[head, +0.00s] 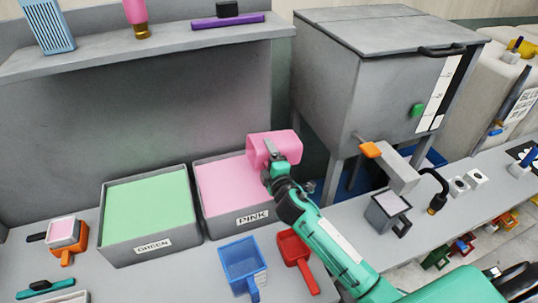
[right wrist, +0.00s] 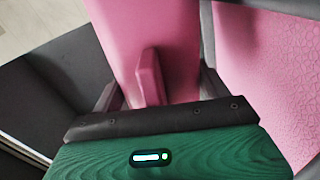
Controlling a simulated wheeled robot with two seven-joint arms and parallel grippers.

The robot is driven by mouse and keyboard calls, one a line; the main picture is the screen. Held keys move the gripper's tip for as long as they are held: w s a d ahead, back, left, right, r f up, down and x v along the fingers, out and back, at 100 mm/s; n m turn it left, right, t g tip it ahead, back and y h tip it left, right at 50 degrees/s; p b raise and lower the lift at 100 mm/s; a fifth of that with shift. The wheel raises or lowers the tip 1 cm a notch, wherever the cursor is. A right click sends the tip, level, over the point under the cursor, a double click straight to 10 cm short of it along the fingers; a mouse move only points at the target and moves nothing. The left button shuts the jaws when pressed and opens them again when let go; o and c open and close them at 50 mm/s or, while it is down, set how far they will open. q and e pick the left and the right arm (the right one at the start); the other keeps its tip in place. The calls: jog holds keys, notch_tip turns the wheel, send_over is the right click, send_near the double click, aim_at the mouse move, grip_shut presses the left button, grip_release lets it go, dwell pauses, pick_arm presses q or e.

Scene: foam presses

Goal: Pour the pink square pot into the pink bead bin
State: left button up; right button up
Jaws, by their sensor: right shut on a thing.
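The pink square pot (head: 278,142) is in my right gripper (head: 272,158), over the back right corner of the pink bead bin (head: 238,222). The pot looks tilted; I cannot make out its contents or any falling beads. In the right wrist view the jaws (right wrist: 152,92) are shut on the handle of the pink pot (right wrist: 130,30). The pink bead fill (right wrist: 270,75) shows at the right there. The bin is grey, labelled PINK, with a level pink fill. My left gripper is not in view.
A grey bin of green beads (head: 150,248), labelled GREEN, stands left of the pink bin. A blue scoop (head: 242,262) and a red scoop (head: 296,252) lie in front. A grey hopper (head: 375,75) with an orange-handled outlet stands at the right. A shelf (head: 150,47) hangs above.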

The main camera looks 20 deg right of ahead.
jog(key=shift+a+f+n, duration=0.1)
jog(key=shift+f+n, duration=0.25)
jog(key=shift+n, duration=0.05)
jog(key=shift+a+n, duration=0.2)
jog(key=shift+n, duration=0.4)
jog(key=n+p, duration=0.1)
jog(key=a+n+p, duration=0.1)
jog(key=n, duration=0.1)
jog(key=shift+a+r, duration=0.1)
jog(key=shift+r, duration=0.3)
jog(key=shift+a+n+p, duration=0.3)
jog(key=shift+n+p, duration=0.3)
jog(key=shift+n, duration=0.1)
